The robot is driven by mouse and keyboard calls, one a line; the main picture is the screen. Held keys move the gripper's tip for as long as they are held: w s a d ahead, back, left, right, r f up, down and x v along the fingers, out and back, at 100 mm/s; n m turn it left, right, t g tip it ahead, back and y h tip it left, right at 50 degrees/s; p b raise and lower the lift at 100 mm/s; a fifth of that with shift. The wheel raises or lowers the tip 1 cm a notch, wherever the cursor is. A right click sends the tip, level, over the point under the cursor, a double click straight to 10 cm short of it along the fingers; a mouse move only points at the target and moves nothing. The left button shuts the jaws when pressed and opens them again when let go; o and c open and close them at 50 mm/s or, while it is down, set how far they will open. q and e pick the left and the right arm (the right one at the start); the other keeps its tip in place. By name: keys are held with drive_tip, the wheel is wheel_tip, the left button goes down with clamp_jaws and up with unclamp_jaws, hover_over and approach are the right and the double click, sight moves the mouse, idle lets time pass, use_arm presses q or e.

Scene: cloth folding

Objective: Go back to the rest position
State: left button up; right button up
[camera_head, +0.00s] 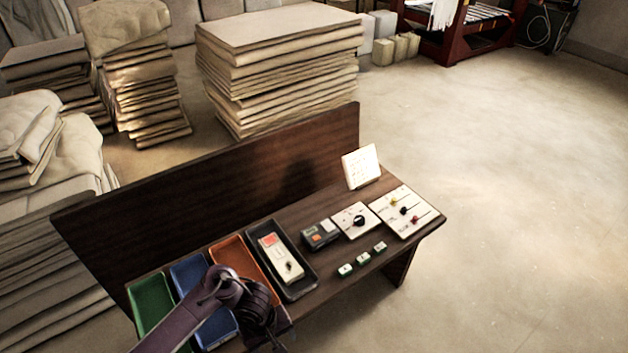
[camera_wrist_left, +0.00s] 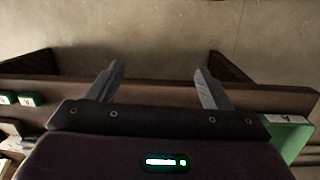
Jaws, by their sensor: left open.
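My left arm comes in from the bottom left in the head view. My left gripper (camera_head: 268,335) is at the front edge of the dark wooden table (camera_head: 300,290), in front of the blue and orange trays, and its tips are partly cut off. In the left wrist view its two fingers (camera_wrist_left: 158,88) are spread apart with nothing between them, over the table's front edge (camera_wrist_left: 160,92) and the floor. My right gripper is in neither view.
A green tray (camera_head: 152,300), a blue tray (camera_head: 187,272), an orange tray (camera_head: 235,258) and a black tray (camera_head: 305,280) holding a device (camera_head: 281,258) line the table. Small buttons (camera_head: 363,258) and panels (camera_head: 403,211) lie right. Folded cloth stacks (camera_head: 280,75) stand behind. The right floor is clear.

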use_arm(q)
drive_tip(key=s+a+f+m+t+h+p, duration=0.1)
drive_tip(key=s+f+m, duration=0.1)
drive_tip(key=s+f, duration=0.45)
drive_tip(key=s+a+f+m+h, duration=0.1)
drive_tip(key=s+f+h, duration=0.15)
drive_tip(key=f, duration=0.75)
drive_tip(key=s+a+f+m+y, duration=0.2)
drive_tip(key=s+a+f, duration=0.2)
drive_tip(key=s, duration=0.5)
drive_tip(key=s+a+f+m+y, duration=0.3)
drive_tip(key=s+a, duration=0.4)
drive_tip(key=s, duration=0.3)
drive_tip(key=shift+s+a+f+t+p, duration=0.2)
drive_tip(key=shift+s+f+t+p, duration=0.15)
drive_tip(key=shift+f, duration=0.5)
